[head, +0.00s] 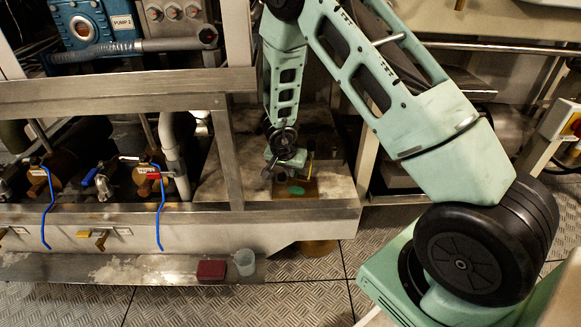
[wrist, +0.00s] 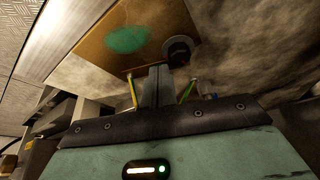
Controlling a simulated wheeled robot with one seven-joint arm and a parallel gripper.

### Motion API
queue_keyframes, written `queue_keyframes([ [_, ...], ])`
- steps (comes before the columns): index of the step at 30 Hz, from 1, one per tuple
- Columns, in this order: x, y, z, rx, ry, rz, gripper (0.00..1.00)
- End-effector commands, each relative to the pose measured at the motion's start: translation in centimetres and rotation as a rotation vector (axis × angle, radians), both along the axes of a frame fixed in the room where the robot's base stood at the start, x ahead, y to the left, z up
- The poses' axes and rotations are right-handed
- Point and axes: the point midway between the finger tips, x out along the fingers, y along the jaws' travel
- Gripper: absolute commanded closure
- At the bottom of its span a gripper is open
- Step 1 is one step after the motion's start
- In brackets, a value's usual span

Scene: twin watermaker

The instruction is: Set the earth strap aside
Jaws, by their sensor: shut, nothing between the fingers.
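The earth strap (wrist: 132,92), a thin green-and-yellow strip, shows in the wrist view on the left of my gripper fingers. A similar strip shows on their right (wrist: 187,90); whether the two join behind the fingers is hidden. In the head view a small yellow strip (head: 310,165) stands beside my gripper. My gripper (wrist: 159,72) is shut and empty, its fingertips close to a brown plate with a green patch (wrist: 128,40) and a round black fitting (wrist: 178,50).
A steel frame post (head: 228,160) and lower rail (head: 300,214) border the bay. A dark red block (head: 211,270) and a clear cup (head: 244,262) sit on the front ledge (head: 120,268). The chequered floor in front is clear.

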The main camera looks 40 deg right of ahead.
Motion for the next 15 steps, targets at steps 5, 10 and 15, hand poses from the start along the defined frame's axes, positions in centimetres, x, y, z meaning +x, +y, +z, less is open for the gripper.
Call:
queue_keyframes([
  [5,0.0,0.0,-0.1,0.000,0.000,-0.001,1.00],
  [10,0.0,0.0,0.0,0.000,0.000,-0.001,1.00],
  [15,0.0,-0.1,1.6,0.000,-0.001,-0.002,1.00],
])
